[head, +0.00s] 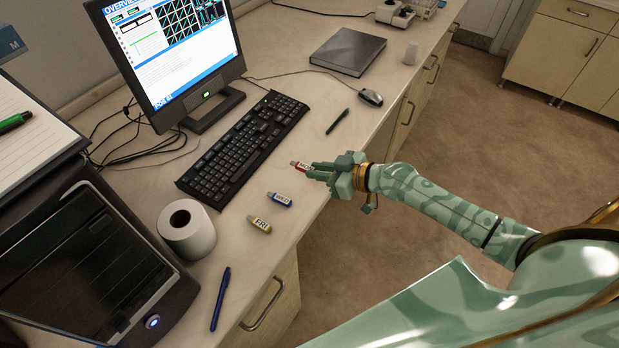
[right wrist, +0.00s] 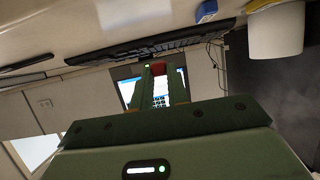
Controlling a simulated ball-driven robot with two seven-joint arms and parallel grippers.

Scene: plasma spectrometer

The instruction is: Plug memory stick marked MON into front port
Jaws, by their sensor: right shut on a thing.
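The red memory stick marked MON (head: 300,166) is held in the fingertips of my right gripper (head: 313,170), over the desk near its front edge. In the right wrist view its red end (right wrist: 159,69) shows between the two fingers (right wrist: 157,88). A black computer tower (head: 75,255) with a lit blue button stands at the lower left, well away from the stick. I cannot make out a front port on it. My left gripper is not in view.
A blue stick marked WED (head: 280,200) and a yellow one marked FRI (head: 259,224) lie on the desk. Nearby are a white roll (head: 187,229), a blue pen (head: 220,299), a black keyboard (head: 243,146), a monitor (head: 170,50) and a mouse (head: 371,97).

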